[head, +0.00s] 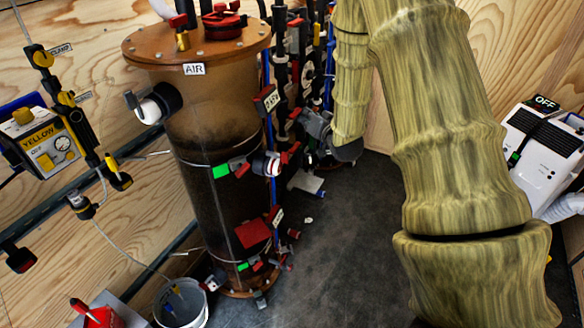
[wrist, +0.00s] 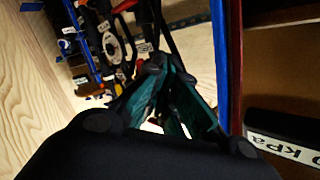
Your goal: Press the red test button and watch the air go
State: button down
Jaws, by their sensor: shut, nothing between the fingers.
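The tall brown cylinder labelled AIR (head: 215,120) stands left of centre in the head view, with dark material filling its lower part. I cannot pick out the red test button for sure among several red parts. A red square piece (head: 253,232) is on the cylinder's lower side. My gripper (wrist: 157,68) is shut and empty in the wrist view, its teal-lined fingers meeting at the tips. It points towards a cluster of black, red and yellow fittings (wrist: 110,45). In the head view my arm reaches down behind the cylinder's right side, and the fingertips are hard to make out there.
A yellow control box (head: 42,140) is on the wooden wall at left. A white unit showing OFF (head: 540,150) is at right. A bucket (head: 182,303) stands at bottom left. Blue and red tubes (wrist: 226,60) pass close right of my gripper.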

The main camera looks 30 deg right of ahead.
jog(key=w+d+r+t+b, duration=0.1)
jog(key=d+r+t, duration=0.1)
jog(key=r, duration=0.4)
jog(key=w+d+r+m+t+b, duration=0.1)
jog(key=d+r, duration=0.3)
jog(key=r, duration=0.2)
jog(key=shift+d+t+b, duration=0.3)
jog(key=shift+d+t, duration=0.1)
